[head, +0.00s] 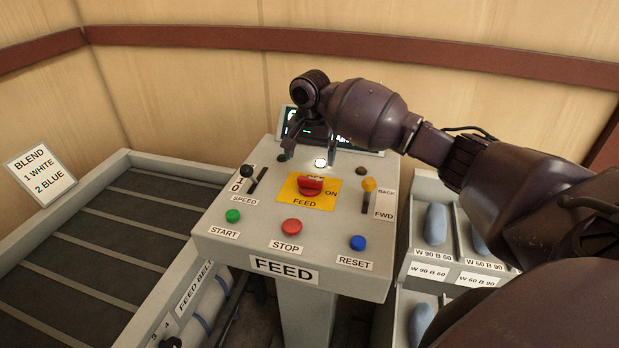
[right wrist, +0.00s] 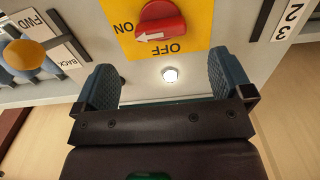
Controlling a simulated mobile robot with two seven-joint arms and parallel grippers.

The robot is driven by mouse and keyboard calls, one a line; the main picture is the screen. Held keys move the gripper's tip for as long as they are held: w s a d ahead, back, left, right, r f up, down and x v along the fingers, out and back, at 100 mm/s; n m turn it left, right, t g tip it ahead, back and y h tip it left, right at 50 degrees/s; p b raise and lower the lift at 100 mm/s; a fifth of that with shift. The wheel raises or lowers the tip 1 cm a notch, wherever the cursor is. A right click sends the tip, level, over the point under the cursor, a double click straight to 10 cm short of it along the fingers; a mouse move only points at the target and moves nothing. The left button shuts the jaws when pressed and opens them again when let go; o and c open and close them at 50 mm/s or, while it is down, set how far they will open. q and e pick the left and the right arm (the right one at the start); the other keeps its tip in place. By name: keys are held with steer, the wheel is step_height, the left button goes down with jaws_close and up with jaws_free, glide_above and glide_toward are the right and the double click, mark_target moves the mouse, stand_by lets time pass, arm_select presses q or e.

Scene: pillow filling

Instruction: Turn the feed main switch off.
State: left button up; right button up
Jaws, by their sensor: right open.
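The feed main switch is a red rotary knob (head: 311,184) on a yellow plate (head: 291,194) in the middle of the grey FEED panel. In the right wrist view the knob (right wrist: 160,22) carries a white arrow pointing at the ON label; the OFF label (right wrist: 171,46) is on another side of the plate. My right gripper (head: 311,148) is above the panel, just behind the knob. In the right wrist view its two fingers (right wrist: 166,78) are wide apart with nothing between them, and the knob is beyond the fingertips. My left gripper is not in view.
A lit white lamp (head: 320,163) is behind the knob. A black-knobbed SPEED lever (head: 246,172) is left, a yellow-knobbed BACK/FWD lever (head: 369,185) right. Green (head: 233,215), red (head: 292,226) and blue (head: 358,242) buttons line the front. A screen (head: 350,141) stands behind.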

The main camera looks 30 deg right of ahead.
mark_target(310, 178)
step_height(310, 178, down, 8)
steer(key=shift+r, duration=0.1)
steer(key=shift+c, duration=0.2)
steer(key=c, duration=0.9)
